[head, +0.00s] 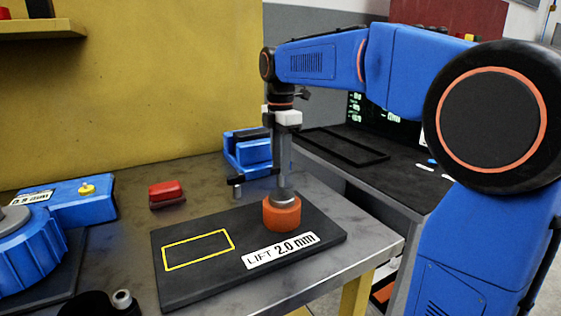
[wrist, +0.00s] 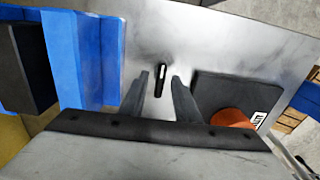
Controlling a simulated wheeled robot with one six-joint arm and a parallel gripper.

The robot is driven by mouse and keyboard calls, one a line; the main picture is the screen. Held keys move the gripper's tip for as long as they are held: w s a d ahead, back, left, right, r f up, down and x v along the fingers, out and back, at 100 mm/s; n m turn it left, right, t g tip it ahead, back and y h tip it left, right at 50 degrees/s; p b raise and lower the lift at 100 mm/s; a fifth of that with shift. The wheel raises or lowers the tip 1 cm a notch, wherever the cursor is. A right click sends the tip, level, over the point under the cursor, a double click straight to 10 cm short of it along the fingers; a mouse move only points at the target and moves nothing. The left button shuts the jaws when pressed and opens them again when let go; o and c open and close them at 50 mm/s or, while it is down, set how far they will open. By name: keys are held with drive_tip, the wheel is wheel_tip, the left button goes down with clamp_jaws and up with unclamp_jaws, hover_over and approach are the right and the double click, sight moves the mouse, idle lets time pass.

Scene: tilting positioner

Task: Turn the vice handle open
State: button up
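The blue vice (head: 248,152) stands at the back right of the bench in the head view. It fills the left of the wrist view (wrist: 98,58). A short dark handle (head: 237,190) sticks out at the vice's near side. In the wrist view the handle (wrist: 161,77) has a pale strip and lies between and beyond my fingertips. My gripper (wrist: 160,76) is open, its two fingers apart and empty. I see no contact with the handle. In the head view my fingers are partly hidden behind a grey post.
The grey post rises from an orange base (head: 282,214) on a black plate (head: 205,282) marked "LIFT 2.0 mm", close to my gripper. A red block (head: 167,192) and a blue round machine (head: 28,255) lie left. A yellow wall (head: 150,80) stands behind.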

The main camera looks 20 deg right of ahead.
drive_tip(key=shift+r, duration=0.1)
wheel_tip(320, 180, up, 17)
drive_tip(key=shift+r, duration=0.15)
idle(0.4)
idle(0.4)
